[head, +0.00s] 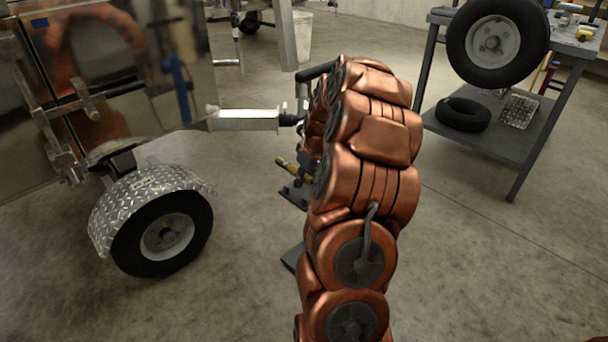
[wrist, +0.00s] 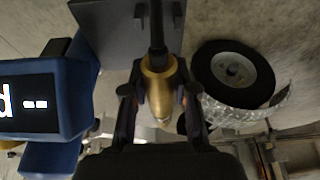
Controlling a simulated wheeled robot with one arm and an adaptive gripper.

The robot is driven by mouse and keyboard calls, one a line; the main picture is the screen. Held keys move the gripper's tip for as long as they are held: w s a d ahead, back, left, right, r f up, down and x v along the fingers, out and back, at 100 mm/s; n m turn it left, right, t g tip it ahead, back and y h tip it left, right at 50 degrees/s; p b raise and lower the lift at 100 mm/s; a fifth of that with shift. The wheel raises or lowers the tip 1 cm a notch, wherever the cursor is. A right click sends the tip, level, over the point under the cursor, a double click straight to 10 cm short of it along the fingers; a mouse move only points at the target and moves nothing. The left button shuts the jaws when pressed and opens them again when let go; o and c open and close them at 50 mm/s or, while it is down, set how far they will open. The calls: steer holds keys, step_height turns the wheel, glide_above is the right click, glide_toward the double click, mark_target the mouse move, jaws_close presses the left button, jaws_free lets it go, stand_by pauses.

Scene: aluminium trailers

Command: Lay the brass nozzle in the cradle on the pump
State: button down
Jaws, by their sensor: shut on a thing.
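My gripper (wrist: 160,98) is shut on the brass nozzle (wrist: 158,80), with one finger on each side of its body. A black hose or stem runs from the nozzle to the top of the wrist view. In the head view, a brass end of the nozzle (head: 284,164) sticks out to the left of my arm, above the floor, by my gripper (head: 298,190). The blue pump (wrist: 66,92), with a lit display, is at the left of the wrist view, apart from the nozzle. I cannot make out the cradle. My arm hides much of the middle in the head view.
A trailer with a wheel (head: 166,240) and a tread-plate fender (head: 125,198) stands at left. Its silver bar (head: 245,120) reaches toward my arm. A grey bench (head: 480,150) with a tyre is at right. A dark plate (wrist: 110,30) lies below. Floor right of my arm is clear.

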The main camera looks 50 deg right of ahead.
mark_target(305, 196)
steer(key=shift+f+b, duration=0.6)
steer(key=shift+f, duration=2.35)
steer(key=shift+s+a+f, duration=0.1)
steer(key=shift+f, duration=0.6)
steer(key=c, duration=0.8)
jaws_free()
steer(key=shift+f, duration=0.25)
steer(key=shift+r, duration=0.25)
steer(key=v, duration=1.2)
steer(key=shift+w, duration=0.2)
